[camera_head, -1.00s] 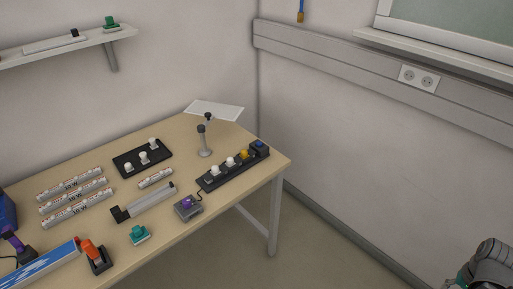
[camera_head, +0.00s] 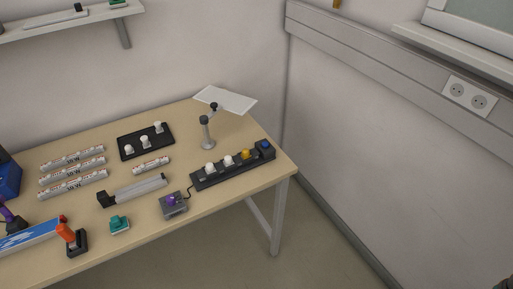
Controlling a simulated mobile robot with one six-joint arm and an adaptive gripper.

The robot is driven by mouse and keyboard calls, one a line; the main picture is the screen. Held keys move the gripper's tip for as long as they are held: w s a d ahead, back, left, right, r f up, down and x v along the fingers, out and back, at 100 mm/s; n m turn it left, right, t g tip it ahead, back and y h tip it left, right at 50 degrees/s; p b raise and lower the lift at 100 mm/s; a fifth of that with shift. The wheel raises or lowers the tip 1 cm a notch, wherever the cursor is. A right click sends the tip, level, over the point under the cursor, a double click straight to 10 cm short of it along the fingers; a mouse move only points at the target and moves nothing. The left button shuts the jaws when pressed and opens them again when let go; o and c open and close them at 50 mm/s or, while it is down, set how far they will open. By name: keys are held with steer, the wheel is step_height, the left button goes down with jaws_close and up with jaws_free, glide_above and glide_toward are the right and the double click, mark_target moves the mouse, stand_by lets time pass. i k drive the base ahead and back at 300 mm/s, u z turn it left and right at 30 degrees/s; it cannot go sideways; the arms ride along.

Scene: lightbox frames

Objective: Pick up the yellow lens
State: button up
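The yellow lens (camera_head: 246,154) is a small yellow piece standing on the black strip (camera_head: 215,177) near the right end of the table. It sits between a white piece (camera_head: 228,160) on its left and a blue piece (camera_head: 265,144) at the strip's right end. Another white piece (camera_head: 210,168) stands further left on the strip. My gripper is not clearly visible; only a dark sliver shows at the bottom right corner, and I cannot tell what part it is.
A grey stand (camera_head: 207,134) is behind the strip. A black tray (camera_head: 133,152) with white pieces, a purple-topped box (camera_head: 173,205) and several labelled tubes (camera_head: 73,184) lie to the left. A joystick-like orange handle (camera_head: 66,233) stands at the front. The floor right of the table (camera_head: 85,262) is clear.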

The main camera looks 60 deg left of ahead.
mark_target(245, 154)
steer(key=z, duration=0.05)
steer(key=i, duration=1)
steer(key=u, duration=1.8)
